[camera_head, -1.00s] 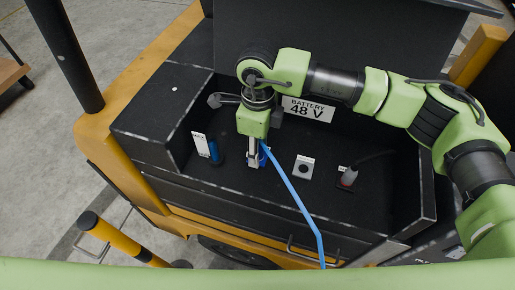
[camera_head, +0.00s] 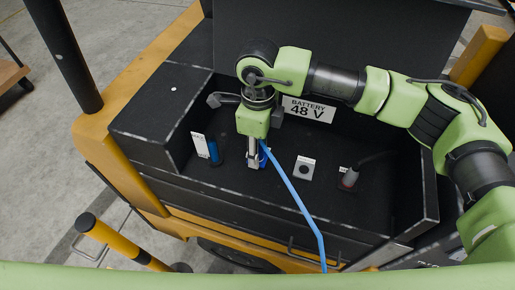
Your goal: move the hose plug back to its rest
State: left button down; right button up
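My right gripper (camera_head: 254,160) points down inside the black battery compartment of the truck. Its fingers are shut around the blue hose plug (camera_head: 263,158), which is mostly hidden by them. The blue hose (camera_head: 297,197) runs from the plug down over the compartment's front edge. The fingertips are close to the compartment floor; I cannot tell whether the plug touches anything below. A small light-grey block with a dark round hole (camera_head: 304,169) stands to the right of the gripper. A blue cylinder (camera_head: 214,152) beside a white label plate (camera_head: 200,145) stands to the left. My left gripper is not in view.
A "BATTERY 48 V" sign (camera_head: 308,109) is on the back wall. The compartment's raised walls (camera_head: 428,185) surround the space. A yellow-black post (camera_head: 118,240) stands in front.

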dwell(0.3)
jog(key=shift+b, duration=0.5)
grip_shut()
jog(key=shift+r, duration=0.15)
jog(key=shift+r+p, duration=1.15)
jog(key=shift+r, duration=1.65)
jog(key=shift+r, duration=0.1)
